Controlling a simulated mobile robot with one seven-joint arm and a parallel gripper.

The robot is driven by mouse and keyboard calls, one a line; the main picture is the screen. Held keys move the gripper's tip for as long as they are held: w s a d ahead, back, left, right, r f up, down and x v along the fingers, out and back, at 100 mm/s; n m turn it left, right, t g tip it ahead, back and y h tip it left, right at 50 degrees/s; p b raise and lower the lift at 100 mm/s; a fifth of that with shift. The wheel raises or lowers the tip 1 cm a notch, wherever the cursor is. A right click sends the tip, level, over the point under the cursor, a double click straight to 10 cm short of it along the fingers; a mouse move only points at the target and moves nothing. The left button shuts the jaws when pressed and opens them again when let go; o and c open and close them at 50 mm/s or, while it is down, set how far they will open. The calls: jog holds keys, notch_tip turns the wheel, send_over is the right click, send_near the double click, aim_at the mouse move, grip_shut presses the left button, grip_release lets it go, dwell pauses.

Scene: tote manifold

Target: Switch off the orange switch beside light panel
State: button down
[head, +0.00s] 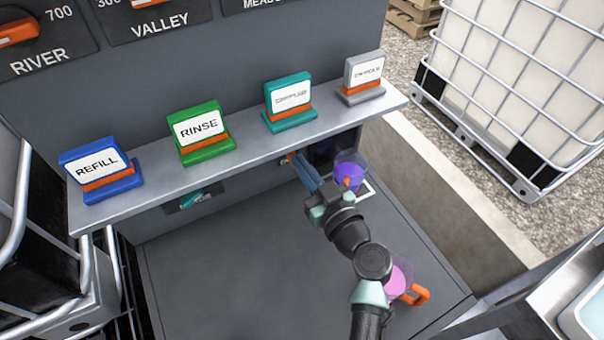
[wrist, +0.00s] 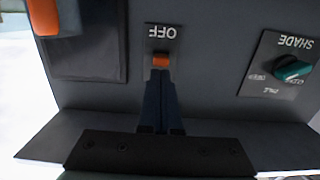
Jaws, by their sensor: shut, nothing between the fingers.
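The orange switch (wrist: 161,61) sits on a small dark plate marked OFF, which appears upside down in the wrist view. In the head view the switch (head: 291,155) is a small orange spot under the shelf. A dark panel (wrist: 95,55), which looks like the light panel, is beside it and looks unlit; it also shows in the head view (head: 323,148). My gripper (wrist: 160,78) is shut and empty, with its fingertips at the switch's edge. I cannot tell whether they touch it. In the head view my gripper (head: 298,163) reaches under the shelf.
A teal SHADE knob (wrist: 292,68) is on the same wall. A purple cup (head: 350,170) stands right of my fingers. A pink cup (head: 398,278) with an orange handle is beside my arm. The shelf (head: 245,150) with several sign holders overhangs the switch. The left worktop (head: 220,275) is clear.

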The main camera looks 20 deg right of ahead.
jog(key=shift+s+f+b, duration=0.1)
jog(key=shift+f+b, duration=0.5)
jog(key=shift+b, duration=0.6)
jog(key=b, duration=0.3)
jog(key=shift+f+b, duration=0.35)
jog(key=shift+f, duration=0.05)
jog(key=shift+s, duration=0.1)
